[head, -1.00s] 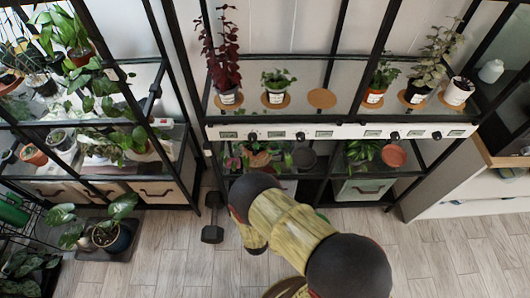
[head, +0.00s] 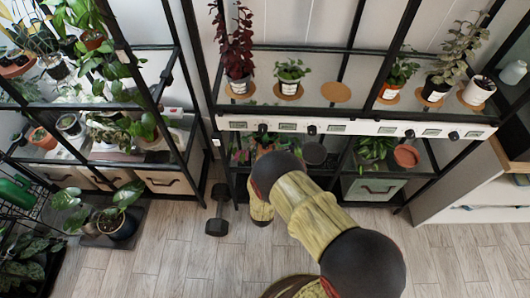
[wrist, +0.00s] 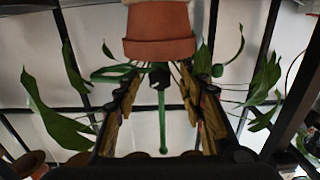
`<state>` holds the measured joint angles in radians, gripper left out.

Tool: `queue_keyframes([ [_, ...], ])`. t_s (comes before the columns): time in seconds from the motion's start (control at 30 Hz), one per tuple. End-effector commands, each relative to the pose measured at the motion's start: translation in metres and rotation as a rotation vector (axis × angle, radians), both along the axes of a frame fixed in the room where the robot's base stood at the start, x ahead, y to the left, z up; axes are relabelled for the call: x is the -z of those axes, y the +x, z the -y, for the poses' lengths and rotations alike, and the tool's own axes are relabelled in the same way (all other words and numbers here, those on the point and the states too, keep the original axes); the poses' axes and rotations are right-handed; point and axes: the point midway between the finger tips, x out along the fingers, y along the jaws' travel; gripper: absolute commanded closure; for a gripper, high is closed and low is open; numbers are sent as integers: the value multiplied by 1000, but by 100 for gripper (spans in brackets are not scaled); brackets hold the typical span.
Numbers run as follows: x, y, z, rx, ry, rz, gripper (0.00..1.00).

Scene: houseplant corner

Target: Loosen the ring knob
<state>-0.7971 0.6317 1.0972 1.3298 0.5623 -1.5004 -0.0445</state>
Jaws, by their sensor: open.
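In the wrist view, my gripper (wrist: 162,105) is open, with one finger on each side of a small dark knob-like piece (wrist: 159,76). A thin green rod (wrist: 162,128) shows below that piece. I cannot tell whether either finger touches it, or whether it is the ring knob. A terracotta pot (wrist: 160,32) is just above it in the picture, with leaves on both sides. In the head view my arm covers the gripper and this spot.
A white panel (head: 360,128) with several black knobs runs along the shelf edge. Potted plants stand on the glass shelf above. A reddish pot (head: 405,156) is on the lower shelf. A dumbbell (head: 218,212) lies on the floor. Black shelf posts stand close to my arm.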

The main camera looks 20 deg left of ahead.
Motion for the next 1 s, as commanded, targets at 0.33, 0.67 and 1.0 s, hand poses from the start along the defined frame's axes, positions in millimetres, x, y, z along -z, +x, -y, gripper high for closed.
queue_keyframes([
  [0.33, 0, 0, 0, 0, 0, 0, 71],
  [0.67, 0, 0, 0, 0, 0, 0, 90],
  [1.0, 0, 0, 0, 0, -2, 0, 100],
])
